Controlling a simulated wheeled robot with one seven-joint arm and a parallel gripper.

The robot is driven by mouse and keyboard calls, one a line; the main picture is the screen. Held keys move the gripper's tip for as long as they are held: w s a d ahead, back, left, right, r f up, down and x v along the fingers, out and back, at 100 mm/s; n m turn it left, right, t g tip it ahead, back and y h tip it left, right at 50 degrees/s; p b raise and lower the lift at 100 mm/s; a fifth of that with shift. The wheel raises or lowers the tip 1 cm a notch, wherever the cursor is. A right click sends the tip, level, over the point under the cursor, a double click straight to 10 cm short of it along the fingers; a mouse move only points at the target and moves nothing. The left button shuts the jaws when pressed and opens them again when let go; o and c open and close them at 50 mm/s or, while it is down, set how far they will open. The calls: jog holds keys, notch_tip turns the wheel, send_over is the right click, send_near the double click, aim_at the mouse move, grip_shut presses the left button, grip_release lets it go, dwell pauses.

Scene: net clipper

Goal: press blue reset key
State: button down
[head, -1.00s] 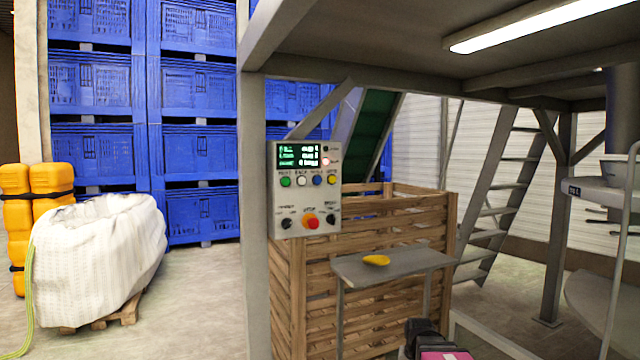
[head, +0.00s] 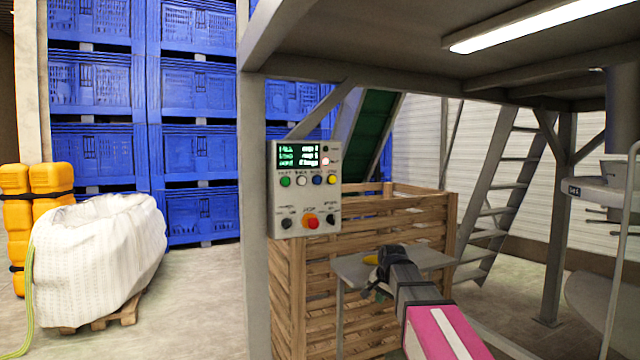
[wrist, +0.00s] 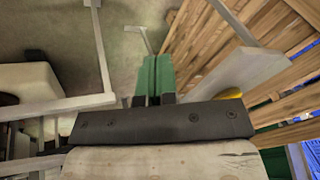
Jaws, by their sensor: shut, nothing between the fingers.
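The grey control box (head: 276,200) hangs on a steel post and has a lit display on top. My gripper (head: 376,290) is in front of the small grey shelf, below and to the right of the box, well apart from the key. In the wrist view its green fingers (wrist: 153,78) are together with nothing between them. The control box does not show in the wrist view.
The shelf (head: 432,259) juts out below the box, with a yellow item (head: 371,259) on it, partly behind my gripper; the item also shows in the wrist view (wrist: 233,93). A slatted wooden crate (head: 290,290) stands behind. A red stop button (head: 312,222) sits low on the box.

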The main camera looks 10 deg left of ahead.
aim_at(321, 182)
jog(key=a+r+m+t+y, duration=0.1)
jog(key=a+r, duration=0.4)
jog(key=r, duration=0.9)
jog(key=w+a+r+m+t+y, duration=0.1)
jog(key=a+r+m, duration=0.2)
jog(key=r, duration=1.1)
jog(key=a+r+m+t+y, duration=0.1)
jog(key=a+r, duration=0.6)
jog(key=r, duration=0.8)
jog(key=shift+w+a+m+t, duration=0.15)
jog(key=shift+a+m+t, duration=0.25)
jog(key=shift+m, duration=0.1)
jog(key=shift+f, duration=0.1)
jog(key=x, duration=0.4)
jog(key=w+r+x, duration=0.1)
jog(key=x, duration=0.3)
jog(key=a+x, duration=0.1)
jog(key=x, duration=0.3)
jog(key=shift+w+r, duration=0.15)
jog(key=shift+r, duration=0.2)
jog(key=shift+w+a, duration=0.3)
jog(key=shift+w, duration=0.15)
